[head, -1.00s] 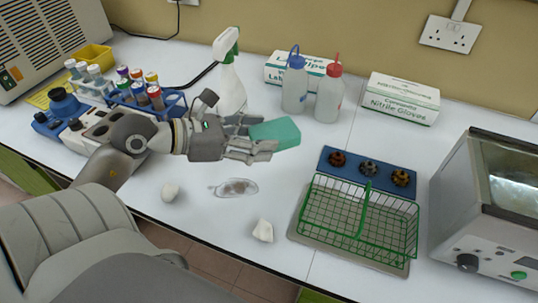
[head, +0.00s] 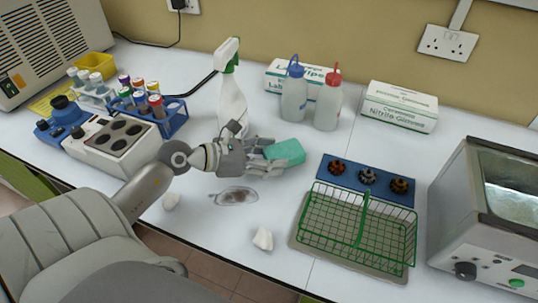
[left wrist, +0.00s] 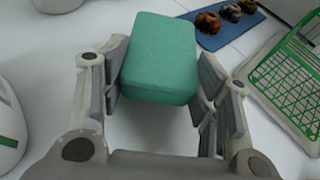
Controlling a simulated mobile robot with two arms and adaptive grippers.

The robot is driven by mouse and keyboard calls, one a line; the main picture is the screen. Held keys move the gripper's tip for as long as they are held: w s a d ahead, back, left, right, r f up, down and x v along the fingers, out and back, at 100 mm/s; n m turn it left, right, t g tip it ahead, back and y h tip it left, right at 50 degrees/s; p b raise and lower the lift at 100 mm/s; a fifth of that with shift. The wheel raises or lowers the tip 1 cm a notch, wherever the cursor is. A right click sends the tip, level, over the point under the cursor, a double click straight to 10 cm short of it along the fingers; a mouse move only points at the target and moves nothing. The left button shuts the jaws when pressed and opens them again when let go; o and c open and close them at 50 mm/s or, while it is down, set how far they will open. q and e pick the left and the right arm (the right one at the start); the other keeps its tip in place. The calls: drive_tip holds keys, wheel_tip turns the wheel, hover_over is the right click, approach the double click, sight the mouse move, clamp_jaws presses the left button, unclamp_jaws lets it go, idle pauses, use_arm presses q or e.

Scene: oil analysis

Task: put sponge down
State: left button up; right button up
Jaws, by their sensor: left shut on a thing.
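The green sponge (head: 287,152) is a rounded block between the fingers of my left gripper (head: 262,158), just above or at the table; I cannot tell whether it touches the surface. In the left wrist view the sponge (left wrist: 161,58) sits between the two finger pairs of my left gripper (left wrist: 160,85), which is shut on it. A dark, wet-looking stain (head: 236,196) lies on the white table in front of the gripper. My right gripper is not in view.
A spray bottle (head: 232,100) stands behind my left gripper. A green wire basket (head: 312,215) on a tray and a blue plate (head: 340,172) with knobs lie to the right. Crumpled white pieces (head: 263,239) lie near the front edge. Squeeze bottles (head: 327,108) stand behind.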

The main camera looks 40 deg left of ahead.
use_arm(q)
drive_tip(key=shift+f+b, duration=0.45)
drive_tip(key=shift+f, duration=0.1)
drive_tip(key=shift+f, duration=0.1)
drive_tip(key=shift+s, duration=0.1)
drive_tip(key=o, duration=1)
drive_tip(key=shift+o, duration=0.2)
drive_tip(key=shift+f, duration=0.1)
